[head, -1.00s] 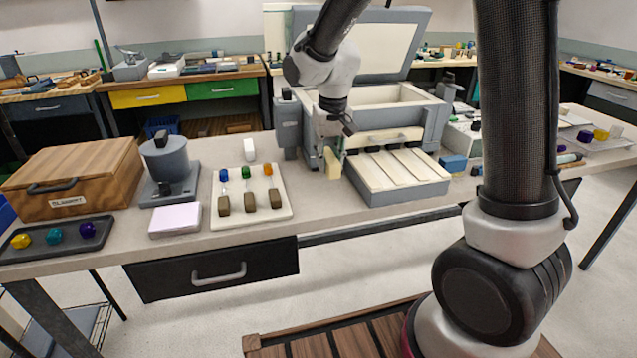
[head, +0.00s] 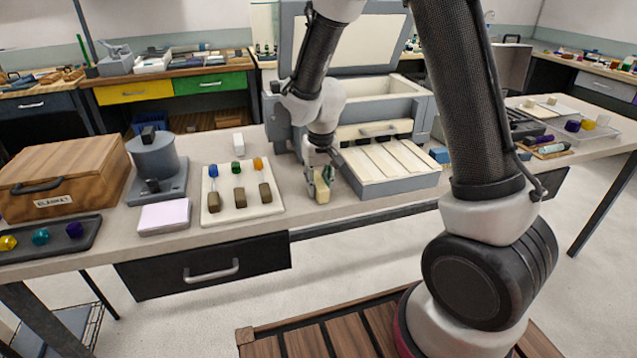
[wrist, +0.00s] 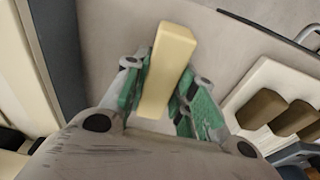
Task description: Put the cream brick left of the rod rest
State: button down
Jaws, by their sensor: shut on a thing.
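The cream brick (head: 322,196) is a small pale block. My gripper (head: 321,180) is shut on it, near the table's front edge; I cannot tell whether it touches the tabletop. In the wrist view the brick (wrist: 168,68) stands lengthwise between the green finger pads. A pale board (head: 243,209), which looks like the rod rest, holds three rods with brown blocks at their near ends and blue, green and orange tips. It lies left of my gripper in the head view and at the right in the wrist view (wrist: 262,83).
The grey kiln-like box with a slatted front tray (head: 389,170) stands close right of my gripper. Left of the board are a pink-white pad (head: 163,217), a grey device (head: 155,165), a wooden box (head: 62,177) and a dark tray (head: 55,238).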

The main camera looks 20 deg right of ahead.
aim_at(320, 184)
jog(key=shift+f, duration=0.15)
jog(key=c, duration=1.2)
grip_release()
jog(key=shift+o, duration=0.2)
notch_tip(320, 184, up, 12)
jog(key=s, duration=0.2)
jog(key=s+d+r+t, duration=0.1)
jog(key=s+d+r, duration=0.7)
jog(key=r, duration=0.1)
jog(key=s+d+r+t, duration=0.1)
jog(key=s+d, duration=0.2)
jog(key=s, duration=0.4)
jog(key=s+d+r, duration=0.1)
jog(key=s+d, duration=0.3)
jog(key=s, duration=0.4)
jog(key=shift+r+t, duration=0.35)
jog(key=shift+t, duration=0.05)
jog(key=shift+w, duration=0.1)
